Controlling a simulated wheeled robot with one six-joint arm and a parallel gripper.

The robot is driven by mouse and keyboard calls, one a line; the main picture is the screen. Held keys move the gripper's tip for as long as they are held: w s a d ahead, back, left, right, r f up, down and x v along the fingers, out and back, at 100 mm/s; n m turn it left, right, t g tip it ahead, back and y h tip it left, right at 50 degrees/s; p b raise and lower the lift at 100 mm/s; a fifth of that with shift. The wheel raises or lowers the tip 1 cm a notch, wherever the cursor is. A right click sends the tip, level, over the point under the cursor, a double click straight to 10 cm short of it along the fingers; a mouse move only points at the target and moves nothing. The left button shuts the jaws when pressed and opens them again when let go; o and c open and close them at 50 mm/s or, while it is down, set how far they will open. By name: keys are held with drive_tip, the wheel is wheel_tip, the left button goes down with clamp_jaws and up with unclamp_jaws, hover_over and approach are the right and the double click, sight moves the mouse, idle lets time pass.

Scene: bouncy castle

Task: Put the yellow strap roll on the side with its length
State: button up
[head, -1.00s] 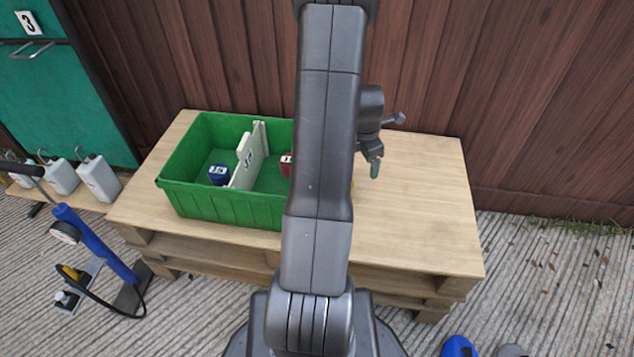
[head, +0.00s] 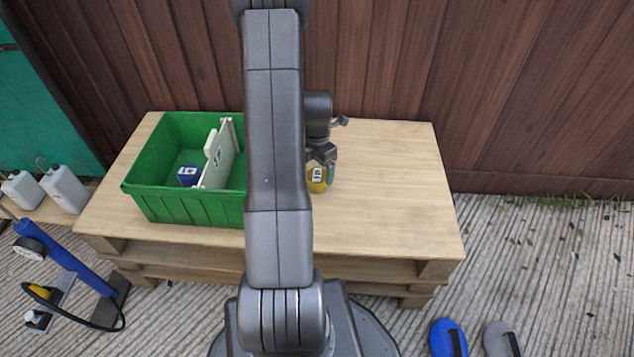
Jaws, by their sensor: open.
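The yellow strap roll (head: 317,179) stands on the wooden pallet table (head: 390,190), just right of my arm, with a white label on it. My gripper (head: 323,168) is open at the roll, with a green-tipped finger at the roll's right side; my arm hides the rest. The green crate (head: 180,207) stands on the left of the table. A white divider (head: 219,155) marked with a label splits it into two sides. A blue roll (head: 188,175) with a label lies in the left side. The right side is mostly hidden behind my arm.
The right part of the table is clear. A wooden fence (head: 400,60) runs behind it. White canisters (head: 63,188) and a blue pump (head: 65,260) are at the left. Blue (head: 448,338) and grey (head: 500,340) objects lie on the ground at front right.

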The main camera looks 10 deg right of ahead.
sight(317, 175)
wheel_tip(317, 175, down, 5)
drive_tip(key=shift+f+b, duration=0.1)
drive_tip(key=shift+b, duration=0.9)
drive_tip(key=shift+r, duration=0.2)
drive_tip(key=c, duration=1.3)
